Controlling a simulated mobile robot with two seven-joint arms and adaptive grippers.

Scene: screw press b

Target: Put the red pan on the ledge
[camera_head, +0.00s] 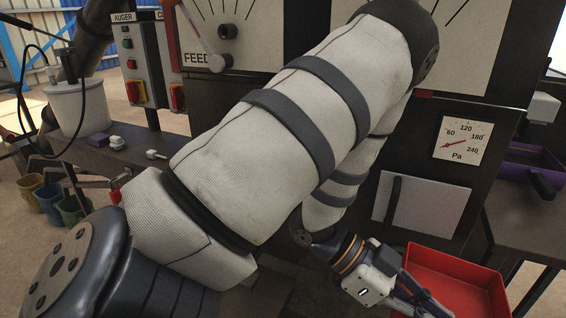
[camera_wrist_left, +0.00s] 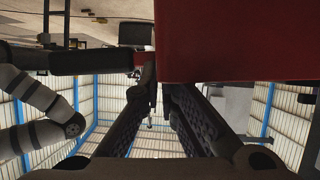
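The red pan (camera_head: 465,282) is at the bottom right of the head view, in front of the press, with its inside empty. Its red wall (camera_wrist_left: 235,40) fills the upper right of the left wrist view, very close. My left gripper (camera_head: 428,303) is at the pan's left side, partly cut off by the lower edge. In the left wrist view its fingers (camera_wrist_left: 158,85) run in close together beside the pan's edge. The pan's handle is not clearly visible, so I cannot tell whether they hold it. My right gripper is not in view. I cannot identify the ledge with certainty.
My left arm hides much of the press. A pressure gauge (camera_head: 463,140) and a grey panel (camera_head: 421,206) are behind the pan. A purple pan (camera_head: 537,166) is on the right. A white bucket (camera_head: 78,107) and several coloured cups (camera_head: 48,200) are on the left.

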